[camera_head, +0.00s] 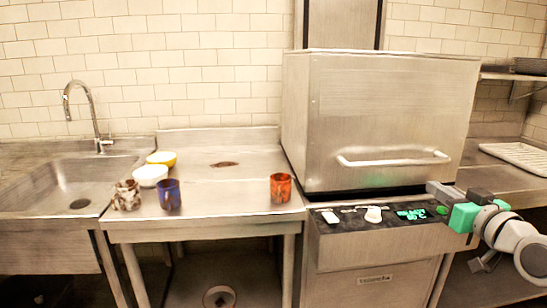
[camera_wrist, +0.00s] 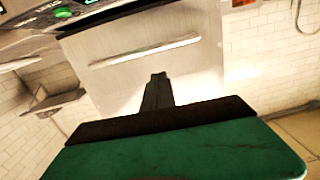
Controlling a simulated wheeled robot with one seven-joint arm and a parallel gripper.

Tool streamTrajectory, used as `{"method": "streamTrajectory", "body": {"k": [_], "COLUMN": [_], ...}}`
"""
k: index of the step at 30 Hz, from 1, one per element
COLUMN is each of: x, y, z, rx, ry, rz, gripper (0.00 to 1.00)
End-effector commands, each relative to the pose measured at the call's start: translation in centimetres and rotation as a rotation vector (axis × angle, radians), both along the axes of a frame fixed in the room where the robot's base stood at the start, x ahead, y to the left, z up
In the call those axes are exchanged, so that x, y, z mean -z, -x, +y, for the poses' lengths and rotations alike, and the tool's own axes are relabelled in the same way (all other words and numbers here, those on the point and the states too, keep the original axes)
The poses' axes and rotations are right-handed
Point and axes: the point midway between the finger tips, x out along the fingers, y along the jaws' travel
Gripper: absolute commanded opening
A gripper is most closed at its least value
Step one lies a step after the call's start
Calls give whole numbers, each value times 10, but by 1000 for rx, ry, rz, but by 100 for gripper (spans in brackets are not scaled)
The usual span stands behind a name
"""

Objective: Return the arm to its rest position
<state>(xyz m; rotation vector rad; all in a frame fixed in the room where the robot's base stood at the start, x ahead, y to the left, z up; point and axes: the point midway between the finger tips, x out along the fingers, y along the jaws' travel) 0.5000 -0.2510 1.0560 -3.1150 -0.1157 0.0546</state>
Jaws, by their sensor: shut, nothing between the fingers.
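My gripper (camera_head: 435,190) is at the right in the head view, shut and empty. Its tip is by the right end of the dishwasher's control panel (camera_head: 385,215), close to the green button (camera_head: 441,210); I cannot tell if it touches. In the wrist view my gripper's shut dark fingers (camera_wrist: 158,88) point toward the steel dishwasher hood (camera_wrist: 125,40) and its bar handle (camera_wrist: 145,52). The wrist view appears turned over, with the green button (camera_wrist: 62,12) at its upper left. The rest of my arm runs off the right edge of the head view.
The boxy dishwasher hood (camera_head: 375,115) is down, with a horizontal handle (camera_head: 393,160). Left of it, a steel table (camera_head: 225,200) bears cups and bowls beside a sink (camera_head: 75,190) with a tap. On the right counter lies a white rack (camera_head: 520,155), beneath a shelf (camera_head: 510,76).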

Motion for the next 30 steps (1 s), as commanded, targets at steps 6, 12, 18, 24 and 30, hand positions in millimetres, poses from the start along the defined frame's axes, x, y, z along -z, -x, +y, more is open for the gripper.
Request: {"method": "streamTrajectory", "body": {"k": [6, 12, 18, 24, 30], "x": [12, 38, 65, 83, 91], "y": [-27, -24, 60, 145, 156], "z": [60, 139, 231, 254, 254], "rx": [-42, -73, -57, 21, 40], "ry": [-13, -13, 30, 73, 75], "rz": [207, 504, 953, 1223, 1256], "gripper": [0, 0, 0, 0, 0]}}
